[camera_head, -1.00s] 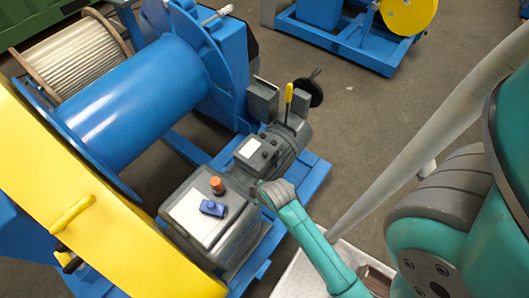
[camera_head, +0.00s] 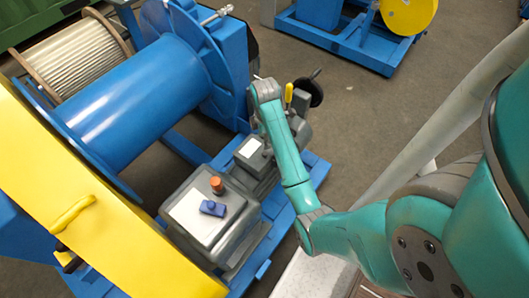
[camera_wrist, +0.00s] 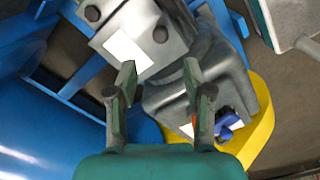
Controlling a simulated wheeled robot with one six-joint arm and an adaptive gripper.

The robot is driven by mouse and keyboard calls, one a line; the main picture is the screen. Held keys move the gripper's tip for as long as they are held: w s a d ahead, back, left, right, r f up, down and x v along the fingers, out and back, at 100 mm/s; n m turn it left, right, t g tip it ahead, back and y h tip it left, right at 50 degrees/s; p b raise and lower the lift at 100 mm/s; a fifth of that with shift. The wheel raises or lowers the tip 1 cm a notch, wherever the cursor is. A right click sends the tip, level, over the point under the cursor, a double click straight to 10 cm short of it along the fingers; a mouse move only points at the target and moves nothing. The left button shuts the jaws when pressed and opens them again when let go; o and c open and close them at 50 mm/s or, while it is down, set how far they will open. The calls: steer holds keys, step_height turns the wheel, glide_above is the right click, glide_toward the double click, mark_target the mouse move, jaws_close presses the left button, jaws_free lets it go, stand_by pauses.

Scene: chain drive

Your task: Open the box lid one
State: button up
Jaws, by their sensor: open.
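Two grey boxes with white top plates stand on the blue machine frame. The larger box (camera_head: 187,223) carries an orange knob (camera_head: 216,184) and a small blue block (camera_head: 213,208). The smaller box (camera_head: 250,152) is behind it, partly beside my arm. I cannot tell which one has lid one. Both lids look closed. In the wrist view my gripper (camera_wrist: 158,72) is open and empty, its fingers apart over the grey boxes. A white plate (camera_wrist: 128,52) lies ahead of the left finger; the blue block (camera_wrist: 228,122) shows beyond the right finger. In the head view the fingers cannot be made out.
A large blue drum (camera_head: 130,95) and a yellow guard (camera_head: 85,205) stand to the left. A yellow lever (camera_head: 288,94) and a black handwheel (camera_head: 308,92) stand close to my wrist. Open floor (camera_head: 375,115) lies to the right.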

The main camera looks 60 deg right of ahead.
mark_target(265, 153)
step_height(265, 153, down, 10)
steer(key=shift+f, duration=0.1)
stand_by(0.4)
jaws_close()
